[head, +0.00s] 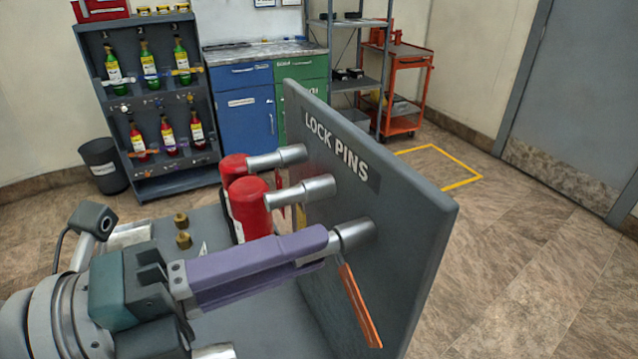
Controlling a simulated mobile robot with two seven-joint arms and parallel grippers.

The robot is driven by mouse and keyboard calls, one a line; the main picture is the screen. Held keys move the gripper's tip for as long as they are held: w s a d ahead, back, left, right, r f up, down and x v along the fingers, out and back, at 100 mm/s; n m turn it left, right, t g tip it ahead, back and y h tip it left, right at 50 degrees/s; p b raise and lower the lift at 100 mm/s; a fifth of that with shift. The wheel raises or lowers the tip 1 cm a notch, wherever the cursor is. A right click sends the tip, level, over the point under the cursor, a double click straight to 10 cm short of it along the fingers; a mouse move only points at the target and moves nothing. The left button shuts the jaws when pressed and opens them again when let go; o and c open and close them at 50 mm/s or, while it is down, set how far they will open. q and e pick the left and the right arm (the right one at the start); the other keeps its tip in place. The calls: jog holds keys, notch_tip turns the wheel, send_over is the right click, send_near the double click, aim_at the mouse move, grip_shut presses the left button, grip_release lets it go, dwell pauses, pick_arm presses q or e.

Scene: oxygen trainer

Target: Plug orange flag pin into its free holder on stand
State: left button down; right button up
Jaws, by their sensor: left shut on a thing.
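The stand is a grey upright panel (400,230) marked "LOCK PINS". Three silver holders stick out of its left face: a far one (277,158), a middle one (302,192) and a near one (355,233). My left gripper (318,247) has purple fingers, shut on the orange flag pin at the near holder's mouth. The orange flag (358,305) hangs down below that holder. The fingers hide the pin's shaft, so I cannot tell how deep it sits. My right gripper is not in view.
Red cylinders (250,208) stand left of the far and middle holders, close to my left gripper. Brass fittings (183,239) sit on the grey bench. A bottle rack (150,110), a blue cabinet (245,105) and an orange cart (405,62) stand behind. Floor to the right is clear.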

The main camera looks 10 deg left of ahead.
pick_arm(q)
jog(key=c, duration=0.7)
grip_release()
jog(key=b+v, duration=0.2)
jog(key=v, duration=0.7)
jog(key=shift+s+a, duration=0.3)
